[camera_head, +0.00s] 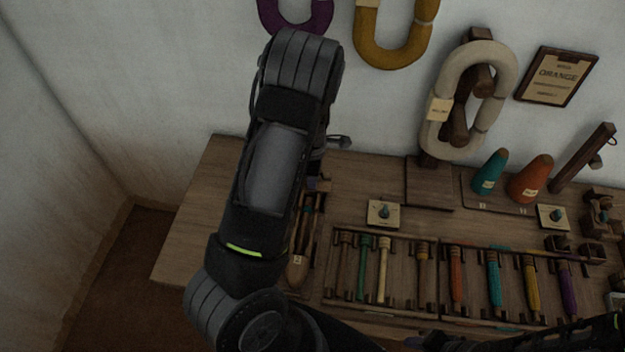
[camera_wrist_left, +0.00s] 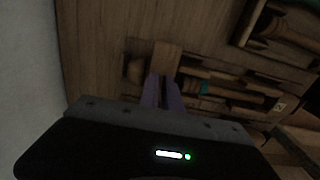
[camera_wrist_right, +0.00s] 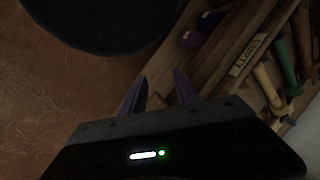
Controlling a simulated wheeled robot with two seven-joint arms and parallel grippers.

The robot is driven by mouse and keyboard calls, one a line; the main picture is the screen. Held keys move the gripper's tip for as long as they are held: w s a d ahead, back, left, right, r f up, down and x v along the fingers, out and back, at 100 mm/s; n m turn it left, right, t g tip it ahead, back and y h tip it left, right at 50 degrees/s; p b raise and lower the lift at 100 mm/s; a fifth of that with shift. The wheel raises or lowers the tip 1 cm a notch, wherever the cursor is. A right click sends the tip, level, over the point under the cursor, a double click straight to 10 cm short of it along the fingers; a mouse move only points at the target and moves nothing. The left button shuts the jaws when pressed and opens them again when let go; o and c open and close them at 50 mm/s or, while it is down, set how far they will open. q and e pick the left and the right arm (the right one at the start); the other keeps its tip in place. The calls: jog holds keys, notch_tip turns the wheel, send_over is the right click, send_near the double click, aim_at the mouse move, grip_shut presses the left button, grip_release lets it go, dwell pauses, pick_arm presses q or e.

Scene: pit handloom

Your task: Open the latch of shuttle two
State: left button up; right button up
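A long wooden shuttle (camera_head: 297,272) lies in a holder at the left of the table, partly hidden behind my left arm. In the left wrist view the shuttle (camera_wrist_left: 235,95) runs right from the fingertips, with a teal band inside. My left gripper (camera_wrist_left: 163,80) points down at its end by a small wooden block (camera_wrist_left: 165,58). Its fingers are close together with a narrow dark gap; whether they touch or hold anything is unclear. My right gripper (camera_wrist_right: 160,85) is open and empty near the table's front edge.
A tray (camera_head: 433,262) of several coloured bobbins lies right of the shuttle. Teal (camera_head: 490,172) and orange (camera_head: 531,180) cones stand behind it. The table's left end is bare.

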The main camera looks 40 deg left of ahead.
pick_arm(q)
jog(key=shift+o, duration=0.8)
notch_tip(320, 180, up, 8)
jog(key=shift+f, duration=0.1)
dwell(0.3)
